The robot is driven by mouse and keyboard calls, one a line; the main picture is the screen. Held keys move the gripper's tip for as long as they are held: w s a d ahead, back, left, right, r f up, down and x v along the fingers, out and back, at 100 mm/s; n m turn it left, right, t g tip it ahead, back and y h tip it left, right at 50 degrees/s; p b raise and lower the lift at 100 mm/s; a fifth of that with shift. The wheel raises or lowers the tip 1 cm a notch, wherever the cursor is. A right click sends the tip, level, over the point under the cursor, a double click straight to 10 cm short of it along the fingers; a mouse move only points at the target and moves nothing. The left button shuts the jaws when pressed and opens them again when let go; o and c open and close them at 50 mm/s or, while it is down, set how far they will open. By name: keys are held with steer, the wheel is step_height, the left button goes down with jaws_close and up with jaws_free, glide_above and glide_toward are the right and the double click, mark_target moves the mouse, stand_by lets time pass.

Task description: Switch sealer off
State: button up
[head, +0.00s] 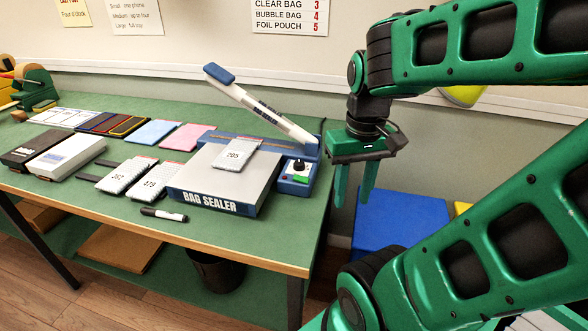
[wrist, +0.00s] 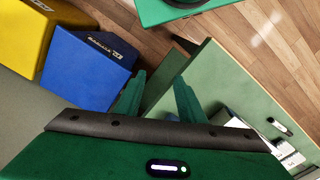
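The bag sealer (head: 220,185) stands at the right end of the green table, with its blue-tipped sealing arm (head: 262,108) raised. A pouch marked 205 (head: 236,154) lies on its top. At its right end is a blue control panel with a black knob (head: 298,166) and a small green switch (head: 299,179); the switch position is too small to tell. My gripper (head: 354,198) hangs fingers down, to the right of the panel and past the table's right edge, touching nothing. In the wrist view my gripper (wrist: 157,86) is open and empty; the sealer's panel is not visible there.
A blue bin (head: 400,222) stands on the floor right of the table; a yellow bin (wrist: 22,40) is beside it. Pouches, coloured cards, boxes and a marker (head: 164,214) lie left of the sealer. The wall is close behind the table.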

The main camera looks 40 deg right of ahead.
steer(key=w+r+n, duration=0.4)
steer(key=w+n, duration=0.3)
steer(key=w, duration=0.4)
steer(key=n, duration=0.5)
glide_toward(297, 176)
step_height(297, 176, down, 8)
steer(key=shift+a+r, duration=0.1)
steer(key=shift+r, duration=0.1)
jaws_close()
